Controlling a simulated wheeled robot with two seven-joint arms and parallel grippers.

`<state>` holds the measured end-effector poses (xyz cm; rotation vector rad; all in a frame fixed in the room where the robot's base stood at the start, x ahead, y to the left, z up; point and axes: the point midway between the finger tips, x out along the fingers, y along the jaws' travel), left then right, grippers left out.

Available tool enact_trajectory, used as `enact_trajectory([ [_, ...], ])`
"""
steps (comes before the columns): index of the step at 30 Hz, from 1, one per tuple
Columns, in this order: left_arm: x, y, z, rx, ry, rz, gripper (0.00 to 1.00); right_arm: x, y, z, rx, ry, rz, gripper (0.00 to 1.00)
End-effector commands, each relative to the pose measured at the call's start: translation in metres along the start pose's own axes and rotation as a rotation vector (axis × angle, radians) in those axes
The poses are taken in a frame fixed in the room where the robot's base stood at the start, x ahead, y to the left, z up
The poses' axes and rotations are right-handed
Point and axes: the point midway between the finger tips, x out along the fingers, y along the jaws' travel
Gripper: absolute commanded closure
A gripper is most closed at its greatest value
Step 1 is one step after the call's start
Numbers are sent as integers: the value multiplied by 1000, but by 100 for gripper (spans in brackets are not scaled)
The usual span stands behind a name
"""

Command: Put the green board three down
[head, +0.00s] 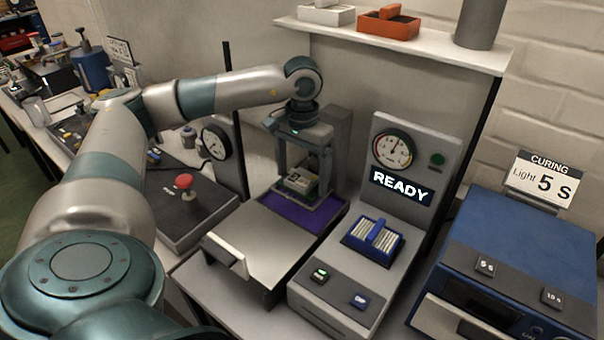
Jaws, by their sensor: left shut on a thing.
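My left gripper (304,178) reaches down from above, in the middle of the head view. It is shut on the green board three (298,184), a small pale green and grey piece with dark marks on it. The board is at the back of a purple surface (302,215). I cannot tell whether it touches that surface or hangs just above it. The fingers partly hide the board. My right gripper is not in view.
A grey upright frame (341,130) stands close behind my left gripper. To the right is a tester with a READY display (400,187) and a blue socket (372,240). A metal plate (262,240) lies in front. A blue curing box (520,250) is far right.

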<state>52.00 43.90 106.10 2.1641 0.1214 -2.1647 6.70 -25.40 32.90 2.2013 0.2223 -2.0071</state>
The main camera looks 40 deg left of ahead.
Motion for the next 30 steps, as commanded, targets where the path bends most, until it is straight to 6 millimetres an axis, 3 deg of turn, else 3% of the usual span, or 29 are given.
enact_trajectory([
  [18,10,0,0,0,1,0,39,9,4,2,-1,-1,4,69],
  [19,10,0,0,0,1,0,12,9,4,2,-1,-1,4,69],
  [21,9,0,0,0,1,0,0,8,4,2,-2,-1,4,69],
  [30,7,0,0,0,1,0,0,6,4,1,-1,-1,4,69],
])
